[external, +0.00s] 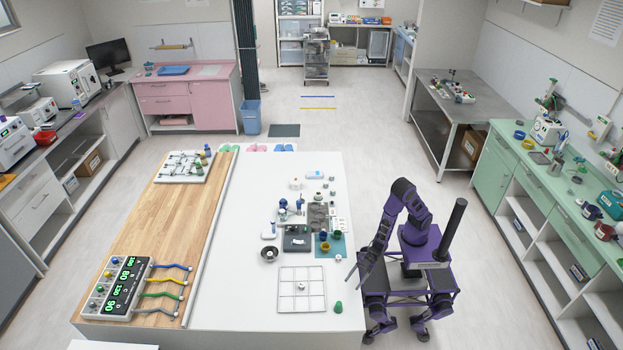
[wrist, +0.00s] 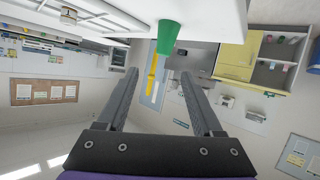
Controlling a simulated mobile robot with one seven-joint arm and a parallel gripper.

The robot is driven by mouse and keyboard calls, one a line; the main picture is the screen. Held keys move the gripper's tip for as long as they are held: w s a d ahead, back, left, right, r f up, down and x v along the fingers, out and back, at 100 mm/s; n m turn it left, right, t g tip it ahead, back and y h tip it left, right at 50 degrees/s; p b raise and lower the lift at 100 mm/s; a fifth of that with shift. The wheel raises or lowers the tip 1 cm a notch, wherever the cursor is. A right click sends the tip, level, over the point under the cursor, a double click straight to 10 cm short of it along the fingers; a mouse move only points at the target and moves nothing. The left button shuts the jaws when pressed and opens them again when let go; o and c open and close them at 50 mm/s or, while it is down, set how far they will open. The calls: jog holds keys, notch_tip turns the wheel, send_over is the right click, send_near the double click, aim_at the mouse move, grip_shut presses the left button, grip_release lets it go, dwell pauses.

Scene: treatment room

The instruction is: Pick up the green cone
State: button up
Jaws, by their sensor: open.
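The green cone (external: 338,307) stands at the near right corner of the white table (external: 240,305), close to the right edge. It also shows in the wrist view (wrist: 168,36), at the top centre against the table edge. My gripper (external: 354,276) is beside the table's right edge, behind and to the right of the cone in the external view. In the wrist view my gripper (wrist: 159,73) has its two fingers wide apart with nothing between them. The cone appears past the fingertips, apart from them.
A white gridded tray (external: 302,308) lies left of the cone. Behind it are a dark box (external: 297,240), a teal mat (external: 337,246) with small cups, and a black round dish (external: 269,254). The table around the cone is bare.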

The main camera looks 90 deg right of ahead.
jog(key=shift+s+d+r, duration=0.2)
jog(key=shift+r, duration=0.05)
jog(key=shift+o, duration=0.8)
jog(key=shift+s+d+p, duration=0.1)
jog(key=shift+p, duration=0.2)
jog(key=shift+f, duration=0.1)
jog(key=m+b, duration=0.2)
jog(key=b, duration=0.3)
send_near(339, 305)
jog(key=f, duration=0.2)
jog(key=w+f, duration=0.1)
jog(key=shift+a+t, duration=0.3)
jog(key=x, duration=0.7)
jog(key=shift+w+a, duration=0.3)
jog(key=shift+a, duration=0.05)
grip_shut()
